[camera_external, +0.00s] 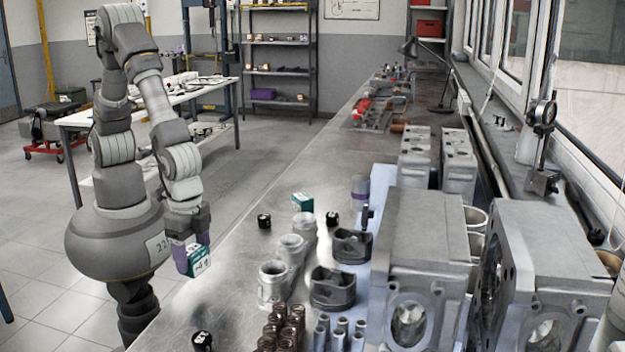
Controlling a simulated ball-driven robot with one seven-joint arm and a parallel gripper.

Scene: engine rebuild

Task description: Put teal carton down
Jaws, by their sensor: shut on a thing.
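My gripper (188,252) hangs at the left edge of the long metal bench (240,220), its jaws pointing down. It is shut on a teal carton (199,262) with a white label. The carton is tilted a little, and part of it is hidden by the purple-tipped fingers. I cannot tell its exact height relative to the bench top. A second teal and white carton (302,203) stands on the bench to the right and further back.
Several metal cylinders (272,284), dark pistons (333,288) and springs (285,325) crowd the near bench. Small black items stand at the front (201,341) and further back (264,221). Large engine blocks (425,270) fill the right side. The bench surface between carton and cylinders is bare.

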